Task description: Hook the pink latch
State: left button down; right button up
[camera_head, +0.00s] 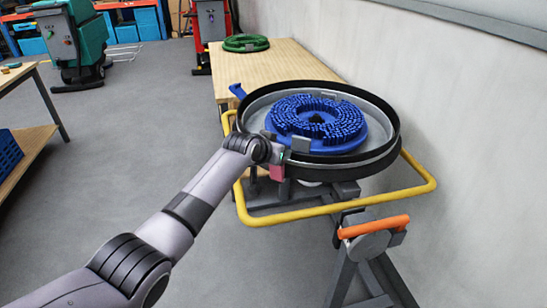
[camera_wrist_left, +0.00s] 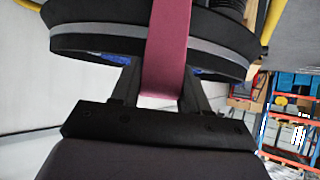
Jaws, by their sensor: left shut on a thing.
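The pink latch (camera_head: 277,173) shows as a small pink piece below my left gripper at the near left side of the round black-rimmed deck (camera_head: 375,165). In the left wrist view the pink latch (camera_wrist_left: 168,45) is a long strip running up between the two fingers and across the deck's rim (camera_wrist_left: 100,35). My left gripper (camera_head: 286,150) is shut on the pink latch, and its fingers show in the wrist view (camera_wrist_left: 160,85). The hand hides part of the latch, and I cannot tell whether its end is hooked. My right gripper is not in view.
A blue brush (camera_head: 318,122) lies inside the deck. A yellow bar (camera_head: 330,208) surrounds the deck, and an orange handle (camera_head: 374,227) is on the stand below. A wooden table (camera_head: 275,62) with a green ring (camera_head: 246,43) stands behind. Open floor lies left.

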pick_arm(q)
jog(key=shift+w+d+r+g, duration=0.2)
jog(key=shift+w+g, duration=0.2)
jog(key=shift+w, duration=0.15)
jog(key=shift+w+d+f, duration=0.1)
jog(key=shift+w+d, duration=0.1)
jog(key=shift+w, duration=0.25)
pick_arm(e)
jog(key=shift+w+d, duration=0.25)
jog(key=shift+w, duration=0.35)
pick_arm(q)
jog(key=c, duration=0.6)
grip_release()
jog(key=shift+f, duration=0.1)
jog(key=shift+c, duration=0.2)
jog(key=shift+p+v, duration=0.65)
jog(key=shift+v, duration=0.45)
jog(key=shift+p+v, duration=0.3)
jog(key=shift+v, duration=2.2)
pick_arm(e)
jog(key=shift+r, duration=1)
pick_arm(q)
jog(key=shift+f, duration=0.1)
